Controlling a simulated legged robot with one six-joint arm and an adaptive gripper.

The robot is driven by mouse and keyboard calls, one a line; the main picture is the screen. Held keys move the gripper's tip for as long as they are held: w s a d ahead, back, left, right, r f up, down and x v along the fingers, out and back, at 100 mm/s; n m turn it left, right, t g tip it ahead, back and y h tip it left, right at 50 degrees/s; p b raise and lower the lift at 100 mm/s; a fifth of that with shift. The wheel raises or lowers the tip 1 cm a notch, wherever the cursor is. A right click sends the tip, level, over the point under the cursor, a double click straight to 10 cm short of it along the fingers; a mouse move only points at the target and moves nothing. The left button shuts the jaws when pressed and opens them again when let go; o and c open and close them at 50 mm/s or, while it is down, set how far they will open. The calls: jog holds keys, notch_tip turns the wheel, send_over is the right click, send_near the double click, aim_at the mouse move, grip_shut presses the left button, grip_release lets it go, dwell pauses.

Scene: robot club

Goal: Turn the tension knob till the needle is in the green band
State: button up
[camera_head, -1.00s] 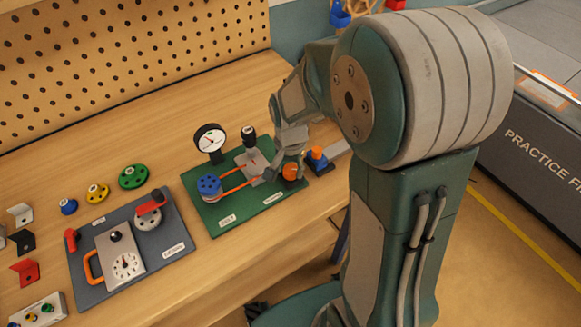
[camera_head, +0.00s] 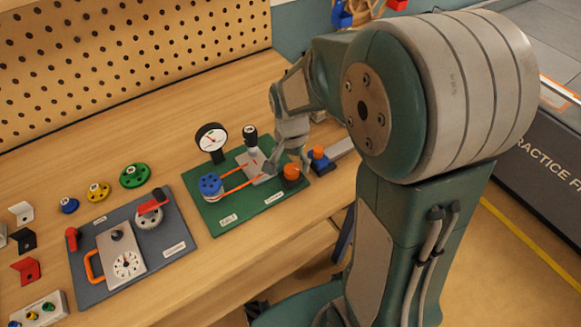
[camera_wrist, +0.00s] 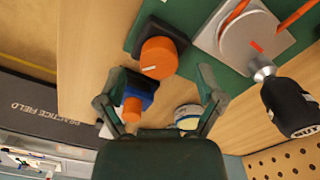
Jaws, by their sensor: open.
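The orange tension knob (camera_head: 291,172) stands on a dark base at the right end of the green board (camera_head: 213,222). It also shows in the wrist view (camera_wrist: 159,58), with a pale mark on its top. My gripper (camera_head: 289,160) is open and empty, just behind the knob. In the wrist view the knob lies beyond the fingertips, apart from both. The round white dial (camera_head: 211,138) stands upright at the back of the board. Its needle is thin, and I cannot tell whether it lies in a green band.
Orange belts run from a blue pulley (camera_head: 210,186) to a metal plate (camera_head: 261,174) with a black-handled part (camera_head: 251,136). A blue block with an orange top (camera_head: 319,157) stands close right of the board. A grey board (camera_head: 180,240) lies left. The bench behind is clear.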

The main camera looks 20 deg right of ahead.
aim_at(290, 169)
notch_tip(290, 169, up, 10)
jog(key=shift+f, duration=0.2)
jog(key=shift+a, duration=0.1)
dwell(0.3)
jog(key=s+r+n+t, duration=0.2)
jog(key=s+r+n, duration=0.1)
jog(key=s, duration=0.4)
jog(key=s+r+n+t, duration=0.3)
jog(key=s+n, duration=0.2)
jog(key=s, duration=0.3)
jog(key=shift+r+t, duration=0.3)
jog(key=shift+r, duration=0.05)
